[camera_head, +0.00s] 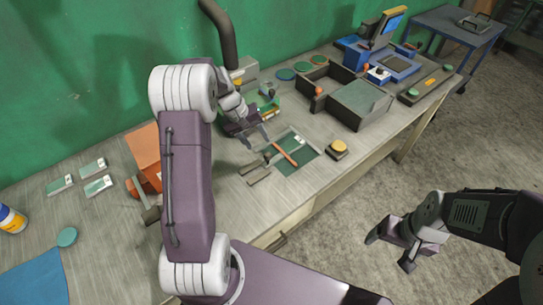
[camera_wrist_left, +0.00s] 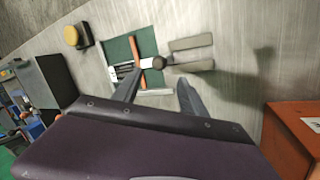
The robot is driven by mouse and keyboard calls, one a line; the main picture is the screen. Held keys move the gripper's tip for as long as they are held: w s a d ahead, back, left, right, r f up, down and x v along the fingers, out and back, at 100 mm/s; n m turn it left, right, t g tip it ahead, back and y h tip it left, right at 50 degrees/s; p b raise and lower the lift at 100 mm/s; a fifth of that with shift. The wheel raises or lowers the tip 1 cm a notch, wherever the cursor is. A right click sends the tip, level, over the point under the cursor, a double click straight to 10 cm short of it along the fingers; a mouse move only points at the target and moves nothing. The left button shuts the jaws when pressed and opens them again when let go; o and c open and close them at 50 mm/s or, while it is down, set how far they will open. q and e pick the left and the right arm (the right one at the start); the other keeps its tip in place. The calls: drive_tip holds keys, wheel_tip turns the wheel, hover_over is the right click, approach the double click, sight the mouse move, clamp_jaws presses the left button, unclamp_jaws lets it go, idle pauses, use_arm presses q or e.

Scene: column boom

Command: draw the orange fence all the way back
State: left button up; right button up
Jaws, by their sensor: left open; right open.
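The orange fence (camera_head: 285,153) is a thin bar lying across a dark green plate (camera_head: 291,166) set in the workbench. My right gripper (camera_head: 390,249) is open and empty over the floor, beyond the bench's front edge.
Two grey bars (camera_wrist_left: 192,52) lie beside the plate. A yellow-topped button (camera_head: 338,147) stands to its right, with a dark open box (camera_head: 327,90) behind. An orange box (camera_head: 146,151) and several cards (camera_head: 98,186) lie left. A blue machine (camera_head: 372,50) stands far right.

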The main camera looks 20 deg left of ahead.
sight(266, 154)
use_arm(q)
drive_tip(key=x, duration=0.9)
drive_tip(key=shift+d+p, duration=0.1)
drive_tip(key=shift+p, duration=0.3)
clamp_jaws()
idle(0.8)
